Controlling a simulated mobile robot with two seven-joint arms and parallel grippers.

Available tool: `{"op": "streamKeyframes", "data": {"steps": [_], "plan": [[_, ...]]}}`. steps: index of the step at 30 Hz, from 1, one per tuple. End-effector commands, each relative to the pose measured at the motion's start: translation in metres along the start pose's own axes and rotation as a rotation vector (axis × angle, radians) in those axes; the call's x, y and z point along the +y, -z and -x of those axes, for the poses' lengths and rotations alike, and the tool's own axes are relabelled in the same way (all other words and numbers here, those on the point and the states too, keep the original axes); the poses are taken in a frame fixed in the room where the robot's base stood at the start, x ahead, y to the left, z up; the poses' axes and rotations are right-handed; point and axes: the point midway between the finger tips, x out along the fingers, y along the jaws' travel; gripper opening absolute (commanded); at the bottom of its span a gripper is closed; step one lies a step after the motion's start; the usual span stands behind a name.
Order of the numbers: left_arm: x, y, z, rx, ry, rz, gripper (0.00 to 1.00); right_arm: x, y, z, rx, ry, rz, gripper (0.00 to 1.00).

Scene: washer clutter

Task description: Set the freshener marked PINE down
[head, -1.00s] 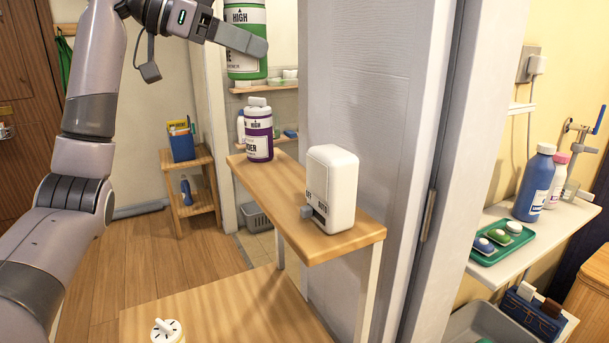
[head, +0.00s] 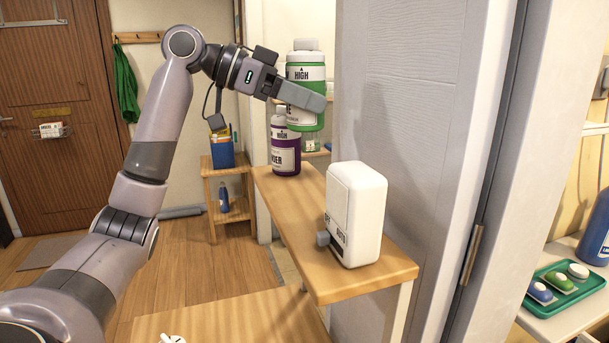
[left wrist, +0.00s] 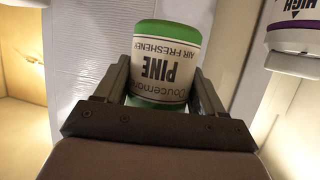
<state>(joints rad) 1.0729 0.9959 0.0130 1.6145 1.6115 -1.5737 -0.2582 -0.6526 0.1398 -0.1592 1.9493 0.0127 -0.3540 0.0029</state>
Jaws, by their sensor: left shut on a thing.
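The PINE freshener (head: 306,72) is a green canister with a white label and a grey-white cap. My left gripper (head: 300,95) is shut on it and holds it in the air, upright, in the head view. In the left wrist view the freshener (left wrist: 165,62) sits between the two fingers (left wrist: 162,95), its label reading PINE AIR FRESHENER upside down. In the head view it overlaps the upper part of a purple canister (head: 285,150) that stands on the wooden shelf (head: 300,225). My right gripper is not in view.
A white boxy dispenser (head: 356,215) stands on the near part of the shelf. Bare wood shows between it and the purple canister. A lower wooden surface (head: 240,310) lies in front.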

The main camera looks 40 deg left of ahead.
Motion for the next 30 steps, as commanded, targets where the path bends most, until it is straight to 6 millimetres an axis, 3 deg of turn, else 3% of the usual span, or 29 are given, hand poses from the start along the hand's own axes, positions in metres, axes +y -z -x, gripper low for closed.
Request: {"op": "streamKeyframes", "data": {"steps": [1, 10, 30], "plan": [[0.000, -0.013, -0.005, -0.003, 0.000, 0.001, 0.34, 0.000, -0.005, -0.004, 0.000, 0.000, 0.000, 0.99], [0.000, -0.059, -0.025, -0.001, 0.000, 0.002, 0.34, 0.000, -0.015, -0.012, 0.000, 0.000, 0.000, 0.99], [0.000, -0.110, -0.045, 0.002, 0.001, 0.000, 0.34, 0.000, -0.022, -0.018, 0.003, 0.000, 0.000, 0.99]]}}
